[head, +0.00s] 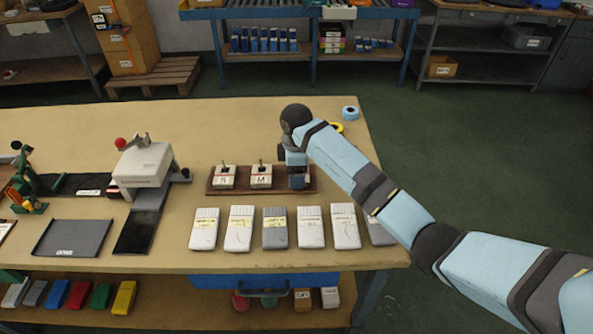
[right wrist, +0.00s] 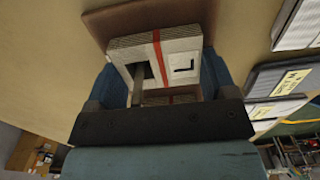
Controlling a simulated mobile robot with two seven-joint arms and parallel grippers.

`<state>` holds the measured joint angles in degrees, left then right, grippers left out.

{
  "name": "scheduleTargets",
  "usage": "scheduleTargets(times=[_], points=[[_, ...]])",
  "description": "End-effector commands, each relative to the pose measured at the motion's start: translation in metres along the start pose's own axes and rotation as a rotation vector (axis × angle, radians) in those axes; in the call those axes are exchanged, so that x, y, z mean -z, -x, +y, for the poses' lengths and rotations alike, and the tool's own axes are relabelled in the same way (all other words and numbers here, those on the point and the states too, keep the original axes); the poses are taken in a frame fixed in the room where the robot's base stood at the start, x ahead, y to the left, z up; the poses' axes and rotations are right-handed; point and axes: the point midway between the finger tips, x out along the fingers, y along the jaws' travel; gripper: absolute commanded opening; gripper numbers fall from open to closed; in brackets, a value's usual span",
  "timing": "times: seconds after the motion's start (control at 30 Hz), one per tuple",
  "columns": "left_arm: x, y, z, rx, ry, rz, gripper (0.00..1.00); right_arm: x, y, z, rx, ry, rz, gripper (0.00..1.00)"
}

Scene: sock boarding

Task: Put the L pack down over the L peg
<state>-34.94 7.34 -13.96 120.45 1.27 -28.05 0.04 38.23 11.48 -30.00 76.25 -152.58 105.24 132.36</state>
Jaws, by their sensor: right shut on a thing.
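The L pack (right wrist: 172,50) is a pale block with a red band, a square hole and a dark L mark, seen in the right wrist view. My right gripper (right wrist: 162,78) is shut on it, one finger on each side. A grey post, the L peg (right wrist: 138,85), shows at the hole and seems to stand up through it. How far down the pack sits is unclear. In the head view my right gripper (head: 297,180) is at the right end of the brown peg board (head: 243,190) and mostly hides pack and peg. My left gripper is out of view.
Packs marked S (head: 223,178) and M (head: 261,177) sit on the board with dark peg tops above them. Several flat packs (head: 275,228) lie in a row in front. A white machine (head: 145,165) stands left.

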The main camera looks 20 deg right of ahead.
Motion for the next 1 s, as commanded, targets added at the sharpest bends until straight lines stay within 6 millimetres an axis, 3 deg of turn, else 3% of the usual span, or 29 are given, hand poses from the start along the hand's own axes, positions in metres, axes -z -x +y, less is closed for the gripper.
scheduleTargets(times=[0.33,0.37,0.43,0.73,0.87,1.0], points=[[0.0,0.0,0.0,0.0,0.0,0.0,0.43,0.0,-0.003,0.0,0.0,0.0,0.0,0.55],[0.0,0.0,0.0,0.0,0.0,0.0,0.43,0.0,-0.003,0.0,-0.001,0.0,0.001,0.85],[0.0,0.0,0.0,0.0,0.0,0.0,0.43,0.0,-0.003,0.0,-0.001,0.0,0.001,1.0],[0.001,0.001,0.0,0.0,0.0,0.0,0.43,0.0,0.002,0.0,-0.002,0.0,0.002,1.0],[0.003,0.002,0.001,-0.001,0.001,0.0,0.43,0.0,0.021,0.001,-0.004,0.0,0.001,1.0],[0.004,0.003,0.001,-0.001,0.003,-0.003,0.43,-0.001,0.051,0.001,-0.005,0.0,0.001,1.0]])
